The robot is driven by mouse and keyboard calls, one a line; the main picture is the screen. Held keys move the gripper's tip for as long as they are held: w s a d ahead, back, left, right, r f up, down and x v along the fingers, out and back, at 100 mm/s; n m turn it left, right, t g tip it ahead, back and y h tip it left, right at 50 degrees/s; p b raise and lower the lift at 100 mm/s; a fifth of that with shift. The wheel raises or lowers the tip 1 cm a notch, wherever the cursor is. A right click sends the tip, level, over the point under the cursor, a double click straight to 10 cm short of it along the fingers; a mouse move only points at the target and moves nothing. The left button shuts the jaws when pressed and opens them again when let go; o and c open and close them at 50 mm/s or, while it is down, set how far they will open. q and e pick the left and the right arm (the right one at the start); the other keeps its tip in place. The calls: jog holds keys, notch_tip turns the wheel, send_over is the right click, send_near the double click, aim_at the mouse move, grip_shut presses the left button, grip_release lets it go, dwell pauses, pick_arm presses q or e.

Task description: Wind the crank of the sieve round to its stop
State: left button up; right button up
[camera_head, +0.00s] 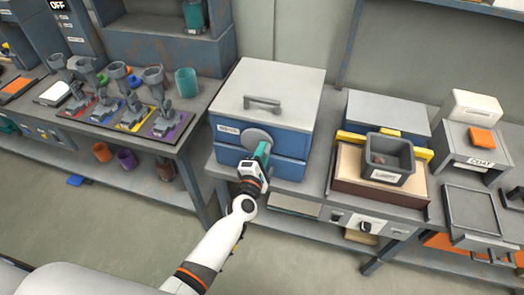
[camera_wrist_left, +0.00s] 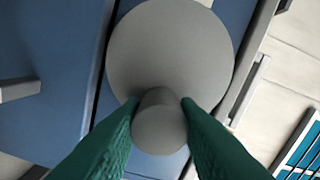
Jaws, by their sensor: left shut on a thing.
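The sieve (camera_head: 228,142) is a blue box with a grey lid and a bar handle, standing on the middle bench. Its crank is a round grey disc (camera_head: 254,136) on the front face, large in the left wrist view (camera_wrist_left: 170,45). A short grey knob (camera_wrist_left: 160,130) sticks out from the disc's lower part in that view. My left gripper (camera_head: 263,150) has its green fingers on both sides of this knob, shut on it. In the head view the fingers hide the knob and part of the disc. My right gripper is in neither view.
On the left bench stand several grey devices on coloured pads and a teal cup (camera_head: 186,82). Right of the sieve, a grey bin (camera_head: 390,158) sits on a wooden-topped box. A small grey stand with an orange block (camera_head: 482,141) is further right.

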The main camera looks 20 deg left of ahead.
pick_arm(q)
jog(key=m, duration=0.1)
jog(key=f+m, duration=0.1)
jog(key=m, duration=0.2)
jog(key=shift+a+f+m, duration=0.1)
jog(key=shift+f+m, duration=0.15)
jog(key=shift+m, duration=0.05)
jog(key=m, duration=0.3)
jog(key=f+m, duration=0.1)
jog(key=shift+a+m, duration=0.3)
jog(key=shift+a, duration=0.05)
jog(key=m, duration=0.3)
jog(key=a+m+p, duration=0.1)
jog(key=shift+f+m, duration=0.3)
jog(key=shift+f, duration=0.05)
jog(key=m, duration=0.2)
jog(key=a+m, duration=0.1)
jog(key=m, duration=0.1)
jog(key=shift+a+f+m, duration=0.1)
jog(key=shift+f+m, duration=0.1)
jog(key=shift+m, duration=0.1)
jog(key=shift+a, duration=0.1)
jog(key=o, duration=1)
